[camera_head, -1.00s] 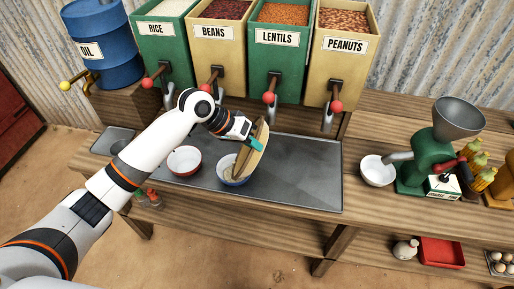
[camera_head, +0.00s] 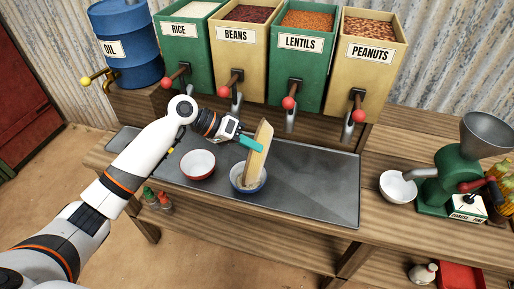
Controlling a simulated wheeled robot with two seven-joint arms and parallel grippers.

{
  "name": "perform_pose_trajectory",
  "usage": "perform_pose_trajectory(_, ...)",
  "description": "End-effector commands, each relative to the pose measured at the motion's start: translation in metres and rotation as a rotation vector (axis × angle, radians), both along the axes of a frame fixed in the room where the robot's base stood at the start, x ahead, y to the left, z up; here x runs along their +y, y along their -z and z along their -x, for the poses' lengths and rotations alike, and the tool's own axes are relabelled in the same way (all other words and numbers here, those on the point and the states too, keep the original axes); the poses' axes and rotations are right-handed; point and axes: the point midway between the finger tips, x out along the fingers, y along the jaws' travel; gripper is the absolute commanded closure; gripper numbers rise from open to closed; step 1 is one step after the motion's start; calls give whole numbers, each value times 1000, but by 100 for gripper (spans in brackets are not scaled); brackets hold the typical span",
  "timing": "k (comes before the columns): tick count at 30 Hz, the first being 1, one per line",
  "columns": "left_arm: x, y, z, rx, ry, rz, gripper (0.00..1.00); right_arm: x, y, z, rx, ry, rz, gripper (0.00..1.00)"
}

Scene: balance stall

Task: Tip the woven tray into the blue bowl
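The woven tray (camera_head: 259,150) is tan and stands steeply tilted, almost on edge, in the head view. My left gripper (camera_head: 250,143) is shut on the tray's upper left side, with teal fingertips at its edge. The blue bowl (camera_head: 249,188) sits on the grey metal mat directly under the tray's lower end. Something pale shows inside the bowl, partly hidden by the tray. I cannot tell whether the tray touches the rim. My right gripper is not in view.
A red bowl (camera_head: 198,165) stands just left of the blue bowl on the metal mat (camera_head: 310,190). Dispensers with red-knobbed taps (camera_head: 289,104) hang behind. A white bowl (camera_head: 397,187) and green grinder (camera_head: 446,180) stand at right. The mat's right part is clear.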

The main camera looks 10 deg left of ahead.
Motion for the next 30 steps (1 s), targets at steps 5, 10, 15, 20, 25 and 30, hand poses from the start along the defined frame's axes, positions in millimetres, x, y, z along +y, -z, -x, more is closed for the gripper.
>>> perform_pose_trajectory(5,9,3,0,3,-1,53,100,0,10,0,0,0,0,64)
perform_pose_trajectory(10,18,3,-1,4,-1,103,100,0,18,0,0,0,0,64)
perform_pose_trajectory(15,26,4,-1,5,-1,152,100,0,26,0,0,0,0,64)
perform_pose_trajectory(20,34,5,-1,8,-1,196,100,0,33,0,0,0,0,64)
perform_pose_trajectory(25,43,5,-2,8,-2,240,100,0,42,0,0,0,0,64)
perform_pose_trajectory(30,51,6,-2,11,-1,285,100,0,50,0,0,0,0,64)
